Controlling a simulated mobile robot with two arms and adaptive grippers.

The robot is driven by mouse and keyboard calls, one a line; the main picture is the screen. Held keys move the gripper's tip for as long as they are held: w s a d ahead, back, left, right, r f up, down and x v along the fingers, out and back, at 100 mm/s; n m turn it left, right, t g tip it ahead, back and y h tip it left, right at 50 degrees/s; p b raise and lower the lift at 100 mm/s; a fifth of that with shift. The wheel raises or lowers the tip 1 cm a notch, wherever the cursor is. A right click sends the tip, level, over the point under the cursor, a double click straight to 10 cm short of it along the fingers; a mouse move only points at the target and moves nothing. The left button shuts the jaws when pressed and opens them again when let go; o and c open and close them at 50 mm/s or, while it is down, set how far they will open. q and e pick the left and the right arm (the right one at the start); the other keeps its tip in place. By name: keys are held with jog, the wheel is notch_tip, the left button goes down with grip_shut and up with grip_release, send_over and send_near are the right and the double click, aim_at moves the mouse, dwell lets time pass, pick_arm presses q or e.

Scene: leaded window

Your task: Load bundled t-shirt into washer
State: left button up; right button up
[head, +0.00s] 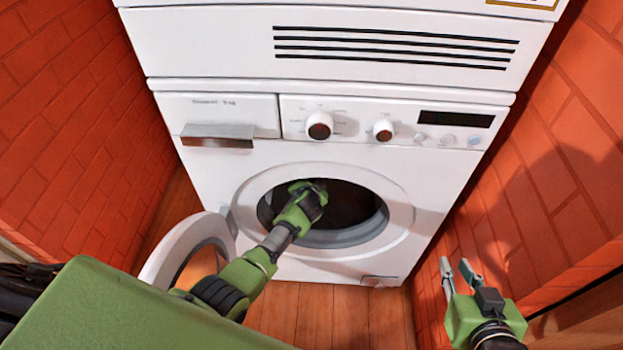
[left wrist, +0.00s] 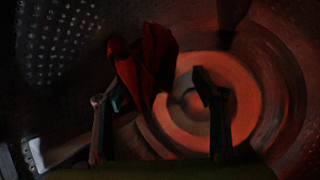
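The white washer (head: 430,185) faces me with its round door (head: 165,262) swung open to the left. My left arm reaches through the opening, and the left gripper's body shows inside it; its fingers are hidden in the head view. In the left wrist view, the left gripper (left wrist: 156,90) is inside the dark drum (left wrist: 275,85) with its fingers spread apart. The red bundled t-shirt (left wrist: 145,65) is just beyond and between the fingertips, nearer the left finger; I cannot tell whether it touches. My right gripper (head: 457,264) is open and empty at the lower right.
A second white appliance (head: 220,35) is stacked on the washer. Orange-red brick walls (head: 75,130) stand close on both sides. A detergent drawer (head: 218,132) and knobs are above the opening. Wooden floor (head: 335,315) shows in front.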

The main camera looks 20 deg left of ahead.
pick_arm(q)
jog(key=shift+s, duration=0.15)
jog(key=v, duration=1.2)
dwell(0.3)
dwell(0.5)
